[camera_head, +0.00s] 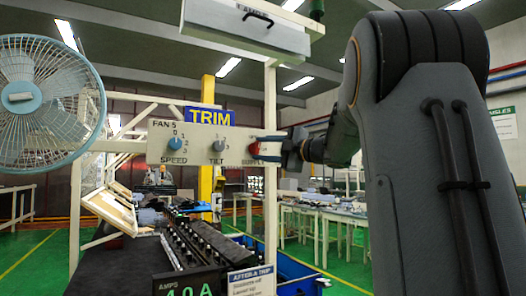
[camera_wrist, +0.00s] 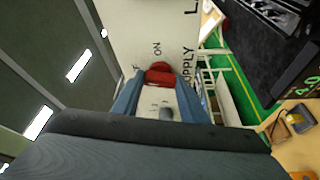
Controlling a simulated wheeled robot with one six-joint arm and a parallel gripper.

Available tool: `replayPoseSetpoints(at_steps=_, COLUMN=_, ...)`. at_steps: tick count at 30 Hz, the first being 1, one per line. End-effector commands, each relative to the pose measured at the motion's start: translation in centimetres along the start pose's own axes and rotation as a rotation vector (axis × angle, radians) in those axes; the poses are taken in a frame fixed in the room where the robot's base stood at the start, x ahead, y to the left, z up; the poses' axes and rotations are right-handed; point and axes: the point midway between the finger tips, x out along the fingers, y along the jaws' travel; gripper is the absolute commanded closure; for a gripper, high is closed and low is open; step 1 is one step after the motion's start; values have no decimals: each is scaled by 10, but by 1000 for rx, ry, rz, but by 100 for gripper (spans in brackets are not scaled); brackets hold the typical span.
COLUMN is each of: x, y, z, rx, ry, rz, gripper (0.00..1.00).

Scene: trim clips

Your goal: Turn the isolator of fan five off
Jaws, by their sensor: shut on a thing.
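The white fan panel (camera_head: 197,146) is marked FAN 5 and carries a blue SPEED knob (camera_head: 174,143), a grey TILT knob (camera_head: 219,145) and the red SUPPLY isolator (camera_head: 254,148). My gripper (camera_head: 268,148) comes in from the right and is shut on the red isolator. In the wrist view the red isolator (camera_wrist: 160,75) sits between the two blue fingertips of my gripper (camera_wrist: 158,84). The word ON shows on the panel beside it, and SUPPLY is partly hidden by a finger. Exactly where the isolator points is hard to tell.
A light blue fan (camera_head: 42,96) stands at the left. An amps display (camera_head: 188,284) below reads about 4.0 A, beside an AFTER A TRIP notice (camera_head: 250,281). A pale post (camera_head: 270,200) stands behind my gripper; a light box (camera_head: 246,30) hangs above. Benches line the right.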

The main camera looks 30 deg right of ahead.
Motion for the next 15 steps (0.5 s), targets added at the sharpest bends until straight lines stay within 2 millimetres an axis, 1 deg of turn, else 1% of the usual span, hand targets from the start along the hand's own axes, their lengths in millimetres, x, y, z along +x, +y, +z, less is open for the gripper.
replayPoseSetpoints(at_steps=6, x=0, y=2, z=0, rx=-130, ry=0, rz=-54, gripper=83)
replayPoseSetpoints(at_steps=15, x=0, y=2, z=0, rx=-223, ry=0, rz=-93, gripper=83)
